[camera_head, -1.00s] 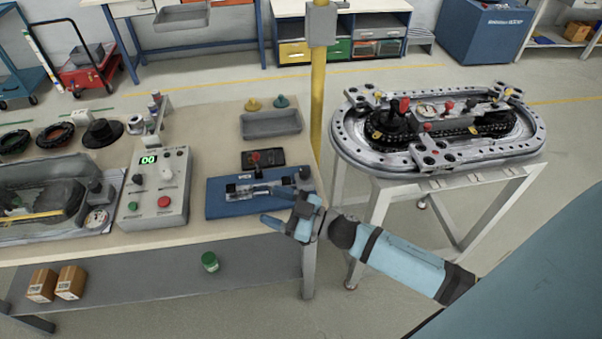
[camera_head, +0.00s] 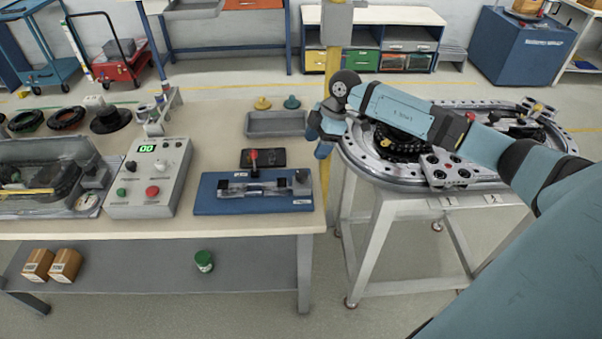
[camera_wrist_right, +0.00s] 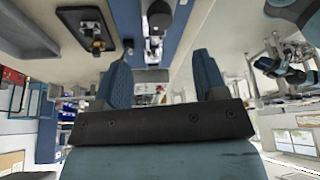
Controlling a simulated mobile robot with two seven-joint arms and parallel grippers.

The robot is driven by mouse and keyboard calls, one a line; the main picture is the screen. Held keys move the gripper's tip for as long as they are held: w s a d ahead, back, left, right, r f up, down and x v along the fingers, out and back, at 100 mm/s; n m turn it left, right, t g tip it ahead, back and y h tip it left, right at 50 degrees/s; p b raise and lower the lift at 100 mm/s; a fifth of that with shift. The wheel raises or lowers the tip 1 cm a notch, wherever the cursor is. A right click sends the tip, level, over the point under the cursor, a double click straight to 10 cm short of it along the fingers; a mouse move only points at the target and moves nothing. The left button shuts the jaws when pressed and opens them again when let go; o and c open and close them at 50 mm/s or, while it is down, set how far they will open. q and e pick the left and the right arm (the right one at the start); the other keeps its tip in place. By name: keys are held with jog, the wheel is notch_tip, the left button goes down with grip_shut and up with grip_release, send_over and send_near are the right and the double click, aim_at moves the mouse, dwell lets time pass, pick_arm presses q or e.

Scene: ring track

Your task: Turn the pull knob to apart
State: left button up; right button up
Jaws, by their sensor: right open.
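A blue board (camera_head: 240,205) lies at the right front of the workbench and carries a clear and metal slide fixture (camera_head: 252,188). A dark knob (camera_head: 302,176) stands at the fixture's right end; I take it for the pull knob, but its marking is too small to read. My right gripper (camera_head: 319,137) is open and empty, up and right of the knob, by the bench's right edge. In the right wrist view the two blue fingers (camera_wrist_right: 162,80) are spread, with the blue board (camera_wrist_right: 181,42) and a dark knob (camera_wrist_right: 160,16) beyond them. My left gripper is not in view.
A red-topped lever (camera_head: 253,157) on a black plate stands behind the board. A grey control box (camera_head: 150,180) is left of it, and a grey tray (camera_head: 276,123) is behind. A yellow post (camera_head: 331,70) and the ring track (camera_head: 360,165) stand close to my right arm.

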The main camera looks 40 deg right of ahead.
aim_at(302, 173)
jog(key=x, duration=1.1)
jog(key=shift+a+p, duration=0.1)
jog(key=shift+p, duration=0.2)
jog(key=c, duration=0.9)
